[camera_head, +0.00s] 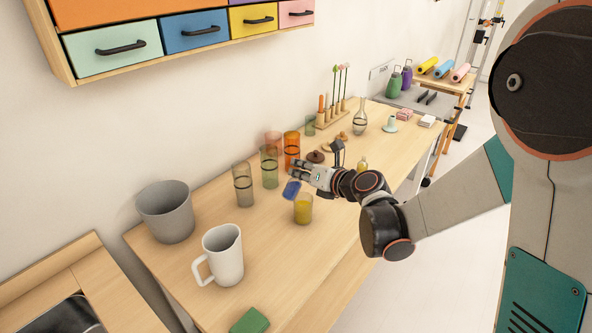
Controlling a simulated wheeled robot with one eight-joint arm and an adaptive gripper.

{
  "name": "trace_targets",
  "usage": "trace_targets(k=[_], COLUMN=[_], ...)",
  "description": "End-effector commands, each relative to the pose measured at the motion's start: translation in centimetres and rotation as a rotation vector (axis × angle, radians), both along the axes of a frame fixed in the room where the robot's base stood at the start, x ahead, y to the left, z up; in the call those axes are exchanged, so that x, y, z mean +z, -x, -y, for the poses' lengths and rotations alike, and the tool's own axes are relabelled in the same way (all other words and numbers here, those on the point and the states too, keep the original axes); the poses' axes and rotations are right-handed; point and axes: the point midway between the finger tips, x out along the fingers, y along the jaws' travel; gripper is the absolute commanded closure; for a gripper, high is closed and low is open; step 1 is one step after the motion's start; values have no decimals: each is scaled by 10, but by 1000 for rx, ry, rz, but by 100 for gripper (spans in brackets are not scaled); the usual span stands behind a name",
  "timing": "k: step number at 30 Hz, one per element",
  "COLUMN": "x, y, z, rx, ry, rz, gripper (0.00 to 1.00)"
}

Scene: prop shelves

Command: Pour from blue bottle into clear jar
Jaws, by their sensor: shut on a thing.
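My gripper (301,174) reaches in from the right over the table. It is shut on the small blue bottle (291,190), which is tilted and partly hidden by the fingers. The clear jar (244,186), a tall greyish see-through one with a dark band, stands upright on the table to the left of the bottle, apart from it. I cannot make out any liquid leaving the bottle or inside the jar.
A glass with yellow contents (303,209) stands just below the bottle. Green (269,168) and orange (292,150) jars stand behind. A white pitcher (222,256), grey bucket (167,212) and green sponge (250,321) are nearer. Drawers (190,35) hang above.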

Motion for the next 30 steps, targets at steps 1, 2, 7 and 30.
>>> trace_targets(k=[1, 2, 7, 30], x=[-5, -8, -19, -34], y=[-2, -2, -2, -3], z=[3, 3, 3, 4], rx=[-2, -3, -1, 0], ry=[-81, -120, -326, -580], rz=[-46, -69, -186, -333], gripper=[100, 100, 100, 100])
